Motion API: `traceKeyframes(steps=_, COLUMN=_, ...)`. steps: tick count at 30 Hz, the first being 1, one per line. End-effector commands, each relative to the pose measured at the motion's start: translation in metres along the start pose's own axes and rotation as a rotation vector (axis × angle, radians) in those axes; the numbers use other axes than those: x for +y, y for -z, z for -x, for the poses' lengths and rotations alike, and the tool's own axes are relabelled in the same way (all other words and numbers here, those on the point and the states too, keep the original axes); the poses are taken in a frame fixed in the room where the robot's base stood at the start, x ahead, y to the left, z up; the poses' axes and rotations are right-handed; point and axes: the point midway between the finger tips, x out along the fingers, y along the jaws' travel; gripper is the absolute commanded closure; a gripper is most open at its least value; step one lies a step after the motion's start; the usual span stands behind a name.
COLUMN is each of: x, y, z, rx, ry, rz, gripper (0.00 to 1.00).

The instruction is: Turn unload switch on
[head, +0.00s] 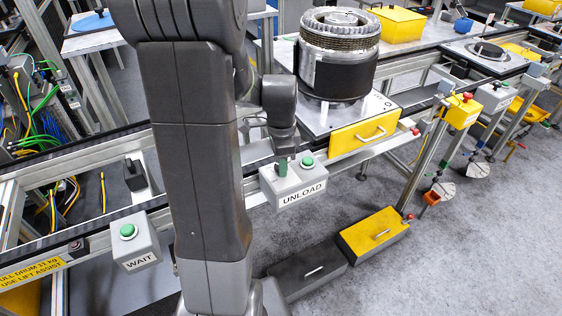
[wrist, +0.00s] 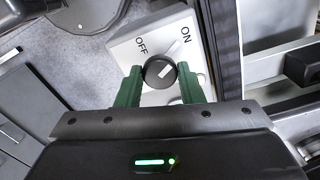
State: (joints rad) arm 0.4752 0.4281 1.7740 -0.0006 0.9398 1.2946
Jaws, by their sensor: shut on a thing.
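The UNLOAD box (head: 294,188) is a pale grey box with a green button (head: 307,159) on top, right of my arm in the head view. In the wrist view, the box's panel (wrist: 125,50) carries the words OFF and ON beside a round black switch knob (wrist: 160,72) with a white pointer mark. The mark slants up and to the right, towards the ON side. My gripper (wrist: 160,80) has its green fingers on both sides of the knob, shut on it. In the head view my gripper (head: 282,166) is at the top of the box, and the knob is hidden.
A WAIT box (head: 137,243) with a green button stands at the left. A large drum (head: 337,60) sits on a pallet behind the UNLOAD box, above a yellow drawer front (head: 362,133). A yellow-topped box (head: 374,235) lies on the floor. Open floor is at right.

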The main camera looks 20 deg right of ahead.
Motion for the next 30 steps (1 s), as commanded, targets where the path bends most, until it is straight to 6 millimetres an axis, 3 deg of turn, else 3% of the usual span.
traceKeyframes(steps=8, x=-0.001, y=0.0, z=0.001, rx=0.0, ry=0.003, rz=-0.001, gripper=0.89)
traceKeyframes(steps=9, x=-0.001, y=0.0, z=0.001, rx=0.0, ry=0.003, rz=-0.001, gripper=0.62)
traceKeyframes(steps=12, x=-0.001, y=0.0, z=0.001, rx=0.0, ry=0.002, rz=-0.001, gripper=0.44)
traceKeyframes(steps=23, x=-0.001, y=0.0, z=0.005, rx=0.0, ry=0.002, rz=0.0, gripper=0.44)
traceKeyframes(steps=30, x=-0.001, y=0.0, z=0.047, rx=0.002, ry=0.008, rz=0.0, gripper=0.44)
